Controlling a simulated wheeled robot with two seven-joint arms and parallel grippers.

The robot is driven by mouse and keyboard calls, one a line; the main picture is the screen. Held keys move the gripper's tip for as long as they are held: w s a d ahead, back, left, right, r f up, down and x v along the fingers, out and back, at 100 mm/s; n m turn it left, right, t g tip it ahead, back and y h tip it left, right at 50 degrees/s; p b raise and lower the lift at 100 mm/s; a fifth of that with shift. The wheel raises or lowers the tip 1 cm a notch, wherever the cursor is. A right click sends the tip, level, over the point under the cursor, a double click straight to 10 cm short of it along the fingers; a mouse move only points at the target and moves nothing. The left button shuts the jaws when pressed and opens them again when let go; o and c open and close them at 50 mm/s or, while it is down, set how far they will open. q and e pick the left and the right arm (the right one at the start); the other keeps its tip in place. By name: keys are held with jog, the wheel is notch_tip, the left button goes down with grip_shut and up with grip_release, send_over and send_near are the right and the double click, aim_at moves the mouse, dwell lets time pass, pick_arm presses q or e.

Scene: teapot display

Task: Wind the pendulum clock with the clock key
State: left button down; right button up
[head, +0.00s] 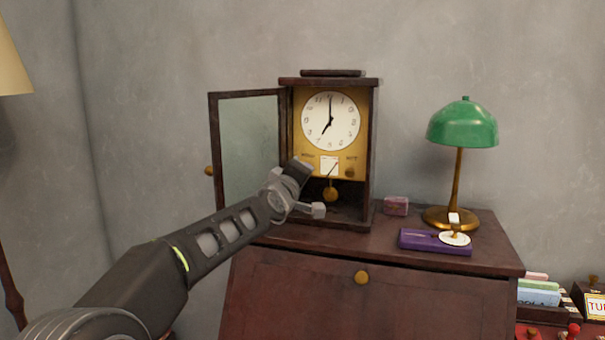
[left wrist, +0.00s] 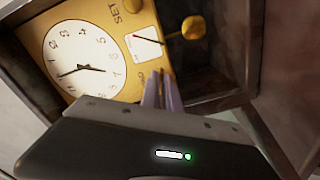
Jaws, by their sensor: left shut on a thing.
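The pendulum clock (head: 369,140) stands upright on the wooden desk, its glass door (head: 248,140) swung open to the left. Its white dial (head: 330,121) and gold front also show in the left wrist view (left wrist: 84,62). A gold pendulum bob (head: 331,194) hangs below a small white gauge (head: 329,166). My left gripper (head: 300,168) is at the lower left of the gold front, by the winding side, opposite the SET knob (head: 350,172). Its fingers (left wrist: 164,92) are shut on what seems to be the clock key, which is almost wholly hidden. My right gripper is not in view.
A green lamp (head: 463,128) stands right of the clock. A purple case (head: 434,243) with a white round piece (head: 455,239) lies before it, and a small pink box (head: 396,206) sits behind. The open door bounds the room left of my gripper.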

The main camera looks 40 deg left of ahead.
pick_arm(q)
jog(key=c, duration=1.8)
grip_release()
jog(key=shift+s+a, duration=0.2)
jog(key=shift+a, duration=0.2)
jog(key=shift+o, duration=1)
jog(key=shift+w+d, duration=0.1)
jog(key=shift+d, duration=0.1)
jog(key=v, duration=0.8)
jog(key=shift+a, duration=0.1)
